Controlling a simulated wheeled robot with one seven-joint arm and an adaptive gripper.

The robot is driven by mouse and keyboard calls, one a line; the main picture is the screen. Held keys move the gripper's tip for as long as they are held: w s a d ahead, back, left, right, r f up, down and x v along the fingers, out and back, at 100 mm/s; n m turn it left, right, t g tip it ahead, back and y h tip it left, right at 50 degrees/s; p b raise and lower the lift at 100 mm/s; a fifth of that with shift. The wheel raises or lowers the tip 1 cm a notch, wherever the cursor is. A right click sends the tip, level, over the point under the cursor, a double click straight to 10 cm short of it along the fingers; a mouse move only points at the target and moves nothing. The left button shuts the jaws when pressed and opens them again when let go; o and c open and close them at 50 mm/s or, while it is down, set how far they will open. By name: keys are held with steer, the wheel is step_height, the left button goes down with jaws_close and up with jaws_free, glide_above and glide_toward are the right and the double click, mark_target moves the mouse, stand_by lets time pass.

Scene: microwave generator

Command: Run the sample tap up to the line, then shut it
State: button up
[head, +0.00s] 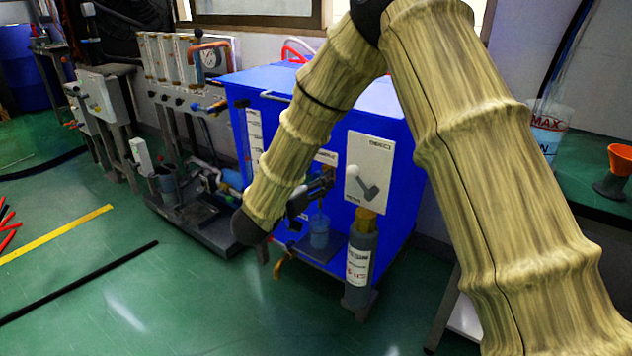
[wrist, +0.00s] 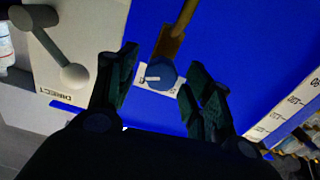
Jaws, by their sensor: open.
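The sample tap is on the front of the blue cabinet (head: 393,125). In the wrist view its round blue knob (wrist: 160,73) sits between my fingertips, with a brass-coloured pipe (wrist: 179,30) beyond it. My gripper (wrist: 157,72) is open around the knob; I cannot tell whether a finger touches it. In the head view my gripper (head: 320,188) is at the cabinet front, and my arm and gripper partly hide the tap. A clear bluish beaker (head: 319,232) stands below on a small shelf. Its line and liquid level are too small to read.
A white panel (head: 356,191) with a grey lever is right of the tap. A grey labelled cylinder (head: 358,262) stands below it. A white scale strip (head: 254,140) is on the cabinet's left. An orange funnel (head: 620,160) stands on the right bench. The green floor in front is mostly clear.

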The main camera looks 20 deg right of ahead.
steer(key=shift+d, duration=0.1)
steer(key=shift+c, duration=0.4)
steer(key=c, duration=0.9)
steer(key=shift+m+p, duration=0.45)
steer(key=shift+m, duration=0.15)
steer(key=shift+c, duration=0.2)
steer(key=shift+m+p, duration=0.6)
steer(key=shift+m, duration=1.2)
steer(key=o, duration=1)
